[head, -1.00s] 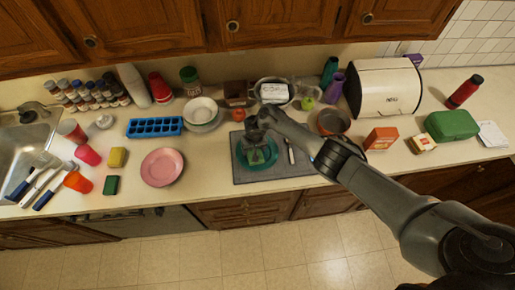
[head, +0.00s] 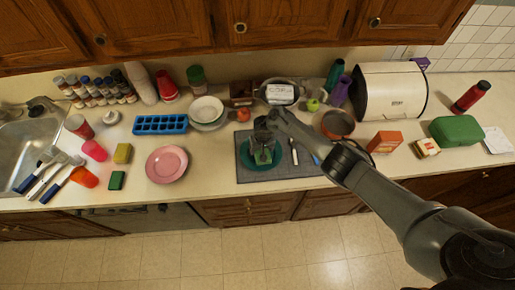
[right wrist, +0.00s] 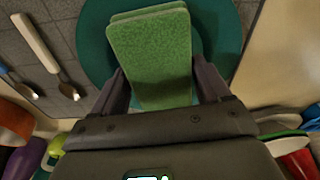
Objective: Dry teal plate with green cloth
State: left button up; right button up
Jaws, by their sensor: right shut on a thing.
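A teal plate (head: 286,158) lies on a dark grey mat in the head view. It also shows in the right wrist view (right wrist: 93,45), behind the green cloth. The green cloth (right wrist: 150,55) looks like a folded rectangular pad. In the head view the cloth (head: 264,157) is over the plate's middle, partly hidden by my gripper. My right gripper (right wrist: 162,88) is shut on the cloth, one finger at each side. It also shows in the head view (head: 264,146), above the plate. I cannot tell whether the cloth touches the plate. My left gripper is out of view.
Cutlery (right wrist: 45,52) lies on the mat (head: 245,173) right of the plate. A pink plate (head: 167,164) is to the left. Stacked white bowls (head: 207,110), a red apple (head: 242,114) and a brown pan (head: 337,124) stand around the mat. The counter's front edge is close.

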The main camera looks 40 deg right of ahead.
jog(key=shift+s+d, duration=0.45)
jog(key=shift+d, duration=0.35)
jog(key=shift+s+d, duration=0.4)
jog(key=shift+d, duration=0.35)
jog(key=shift+f, duration=0.1)
notch_tip(320, 180, up, 6)
jog(key=shift+r, duration=1.55)
